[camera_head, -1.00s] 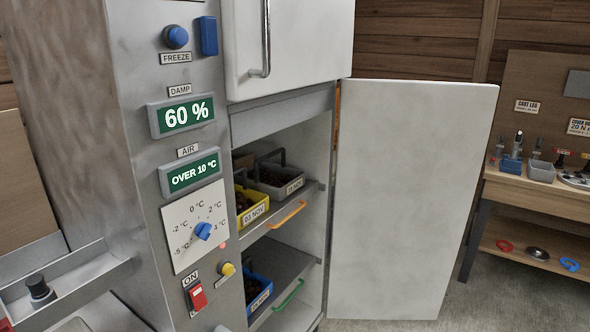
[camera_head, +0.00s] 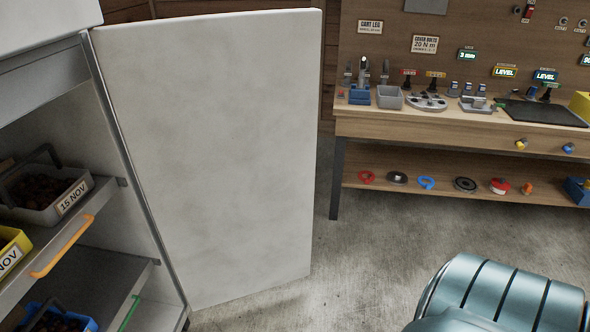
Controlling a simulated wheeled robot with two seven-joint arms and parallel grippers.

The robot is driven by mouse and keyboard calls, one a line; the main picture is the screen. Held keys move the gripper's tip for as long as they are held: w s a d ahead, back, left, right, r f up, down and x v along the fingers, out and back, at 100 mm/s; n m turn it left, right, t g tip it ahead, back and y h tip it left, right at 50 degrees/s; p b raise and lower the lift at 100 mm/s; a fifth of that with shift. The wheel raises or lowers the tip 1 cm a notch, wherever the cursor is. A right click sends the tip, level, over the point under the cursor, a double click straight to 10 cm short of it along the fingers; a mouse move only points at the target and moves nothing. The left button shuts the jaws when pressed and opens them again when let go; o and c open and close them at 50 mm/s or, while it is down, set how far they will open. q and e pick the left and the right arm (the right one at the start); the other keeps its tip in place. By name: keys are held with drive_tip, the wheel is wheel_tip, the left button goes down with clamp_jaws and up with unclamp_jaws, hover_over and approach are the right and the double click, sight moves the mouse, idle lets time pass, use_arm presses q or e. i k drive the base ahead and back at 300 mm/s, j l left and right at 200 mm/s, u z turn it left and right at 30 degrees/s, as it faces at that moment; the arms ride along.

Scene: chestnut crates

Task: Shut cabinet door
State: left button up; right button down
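The white cabinet door (camera_head: 215,150) stands wide open, hinged along its left edge on the cabinet frame (camera_head: 128,170). Its plain inner face is toward me. Inside the cabinet, a grey crate (camera_head: 50,205) labelled 15 NOV and a yellow crate (camera_head: 14,246) stand on the upper shelf. A blue crate (camera_head: 62,320) is partly seen lower down. Neither gripper is in view. A teal rounded link of my own arm shows at the bottom right, apart from the door.
A wooden workbench (camera_head: 430,125) with tools and small bins stands behind, right of the door. Its lower shelf (camera_head: 470,194) holds several rings and small parts. The concrete floor (camera_head: 370,260) between door and bench is clear. An orange shelf handle (camera_head: 62,248) juts from the cabinet.

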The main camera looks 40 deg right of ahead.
sight(216, 116)
drive_tip(key=i+l+u, duration=0.3)
drive_tip(key=l, duration=1.7)
drive_tip(key=k+l+u, duration=0.1)
drive_tip(key=l+u, duration=0.15)
drive_tip(key=l, duration=1.75)
